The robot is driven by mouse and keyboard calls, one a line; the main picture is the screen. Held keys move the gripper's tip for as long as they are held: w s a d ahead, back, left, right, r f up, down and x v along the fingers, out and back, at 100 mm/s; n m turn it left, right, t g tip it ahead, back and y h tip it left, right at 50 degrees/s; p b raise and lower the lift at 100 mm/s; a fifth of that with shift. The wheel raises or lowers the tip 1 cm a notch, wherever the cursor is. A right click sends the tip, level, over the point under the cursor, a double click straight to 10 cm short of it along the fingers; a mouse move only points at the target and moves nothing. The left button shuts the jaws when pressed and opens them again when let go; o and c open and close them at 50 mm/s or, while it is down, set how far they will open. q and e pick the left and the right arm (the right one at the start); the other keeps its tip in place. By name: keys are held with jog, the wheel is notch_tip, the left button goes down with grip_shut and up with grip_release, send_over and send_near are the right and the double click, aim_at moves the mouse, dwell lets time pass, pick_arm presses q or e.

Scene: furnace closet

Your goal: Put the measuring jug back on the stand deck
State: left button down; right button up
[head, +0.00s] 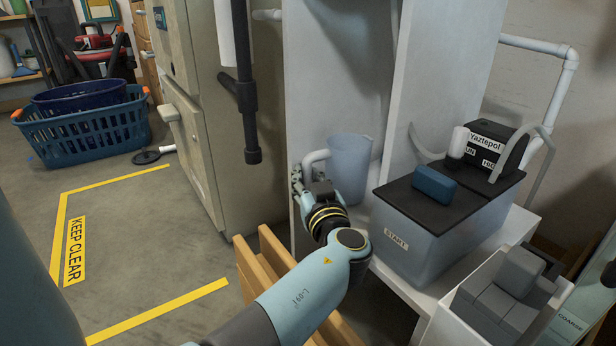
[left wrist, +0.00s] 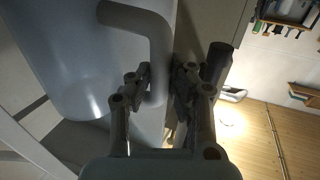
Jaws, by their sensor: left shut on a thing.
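The measuring jug (head: 350,160) is a translucent blue-grey cup with a thick pale handle. It stands upright in the head view, between two white upright panels. My left gripper (head: 308,182) is shut on the jug's handle, at the jug's left side. In the left wrist view the jug (left wrist: 95,70) fills the left, and the gripper fingers (left wrist: 160,84) close around the lower part of the handle. The white stand deck (head: 402,288) shows beside and below the tank. My forearm hides the jug's lower surroundings, so I cannot tell whether its base touches the deck. My right gripper is out of view.
A tank with a black lid (head: 440,225) takes up much of the deck, with a blue sponge-like block (head: 434,183) on top. A bin of grey blocks (head: 508,300) stands in front. A dark vertical pipe (head: 245,90) hangs left of the panels. Wooden slats (head: 262,265) stand below.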

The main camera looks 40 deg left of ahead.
pick_arm(q)
jog(key=shift+f, duration=0.4)
jog(key=c, duration=1.2)
grip_release()
jog(key=shift+o, duration=0.2)
